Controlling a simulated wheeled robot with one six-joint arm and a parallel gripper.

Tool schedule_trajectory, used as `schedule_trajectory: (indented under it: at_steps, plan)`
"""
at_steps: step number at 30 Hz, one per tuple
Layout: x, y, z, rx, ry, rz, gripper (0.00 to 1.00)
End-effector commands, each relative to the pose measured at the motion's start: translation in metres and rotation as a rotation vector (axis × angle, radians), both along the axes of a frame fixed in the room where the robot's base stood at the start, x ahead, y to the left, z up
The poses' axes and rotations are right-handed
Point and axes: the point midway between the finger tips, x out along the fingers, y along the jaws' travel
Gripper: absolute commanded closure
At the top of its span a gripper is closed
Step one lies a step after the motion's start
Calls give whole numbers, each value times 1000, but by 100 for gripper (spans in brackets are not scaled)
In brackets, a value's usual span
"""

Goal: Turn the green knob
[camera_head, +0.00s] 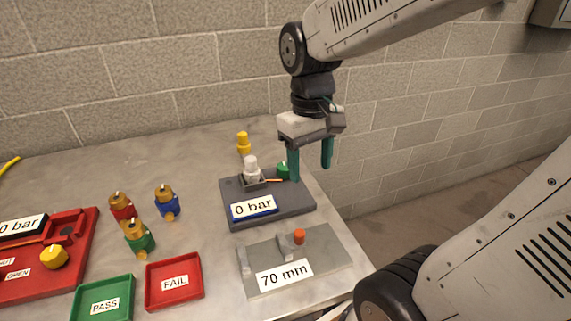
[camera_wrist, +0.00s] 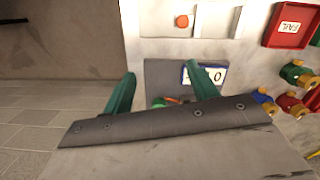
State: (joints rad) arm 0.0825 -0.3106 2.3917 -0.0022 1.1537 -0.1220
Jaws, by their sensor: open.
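The green knob (camera_head: 283,170) sits at the back right of a dark grey block labelled "0 bar" (camera_head: 236,218). An orange pointer lies beside it on its left. My gripper (camera_head: 310,170) is open, pointing down, with its two green fingers (camera_wrist: 160,92) apart. In the head view the left finger overlaps the knob's right side. In the wrist view a small part of the green knob (camera_wrist: 158,102) shows between the fingers, mostly hidden by the gripper body. I cannot tell whether a finger touches it.
A white fitting (camera_head: 251,170) stands on the same block, left of the knob. A yellow-topped fitting (camera_head: 243,142) is behind. The "70 mm" plate (camera_head: 325,262) lies in front. Red (camera_head: 174,304) and green (camera_head: 104,286) trays and several coloured fittings are left. The wall is behind.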

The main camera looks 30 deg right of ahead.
Motion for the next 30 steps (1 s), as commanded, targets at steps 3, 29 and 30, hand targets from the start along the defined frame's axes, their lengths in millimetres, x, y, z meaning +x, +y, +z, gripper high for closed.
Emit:
schedule_trajectory:
  at_steps: [3,29,30]
  plan:
    - [37,-9,-16,11,22,59,41]
    - [146,-32,-91,17,-90,441,41]
    - [146,-32,-97,16,-90,441,41]
